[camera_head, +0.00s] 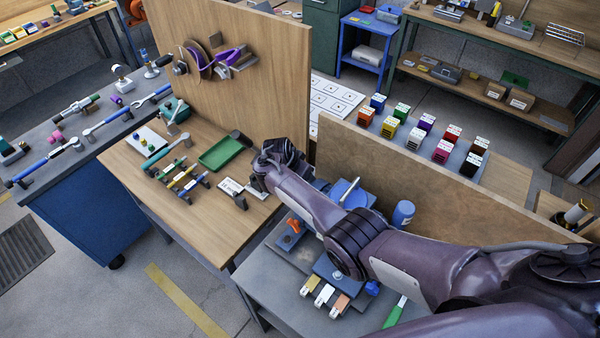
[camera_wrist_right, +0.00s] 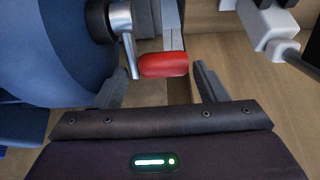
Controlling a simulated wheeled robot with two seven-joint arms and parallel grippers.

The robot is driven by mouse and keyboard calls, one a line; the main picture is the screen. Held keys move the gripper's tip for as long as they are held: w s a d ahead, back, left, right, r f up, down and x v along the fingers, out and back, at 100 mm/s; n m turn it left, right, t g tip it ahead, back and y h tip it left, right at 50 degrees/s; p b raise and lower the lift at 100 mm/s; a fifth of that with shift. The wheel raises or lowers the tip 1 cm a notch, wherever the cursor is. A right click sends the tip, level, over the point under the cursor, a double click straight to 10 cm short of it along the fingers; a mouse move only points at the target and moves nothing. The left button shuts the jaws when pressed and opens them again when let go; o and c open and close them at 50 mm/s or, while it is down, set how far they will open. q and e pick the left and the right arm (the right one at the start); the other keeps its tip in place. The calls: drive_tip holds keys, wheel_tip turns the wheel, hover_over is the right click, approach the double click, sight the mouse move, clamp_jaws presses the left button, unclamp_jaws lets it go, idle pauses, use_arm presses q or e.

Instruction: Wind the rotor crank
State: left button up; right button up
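A red crank handle (camera_wrist_right: 164,65) lies across the middle of the right wrist view. A silver crank arm (camera_wrist_right: 124,28) runs beside it from a dark hub (camera_wrist_right: 98,20) at a large blue rounded body (camera_wrist_right: 60,60). My right gripper (camera_wrist_right: 162,84) is open; its two dark fingers stand on either side of the handle, close to its ends, with a visible gap at the right finger. My left gripper is not in view.
A green tray (camera_head: 221,153) and small tools lie on the wooden bench (camera_head: 205,230). An upright wooden panel (camera_head: 270,80) stands behind. A low wooden partition (camera_head: 430,185) runs behind my right arm. A white part (camera_wrist_right: 262,22) shows at the wrist view's upper right.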

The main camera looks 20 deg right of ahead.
drive_tip(key=v, duration=0.7)
drive_tip(key=shift+r, duration=0.35)
drive_tip(key=shift+a, duration=0.2)
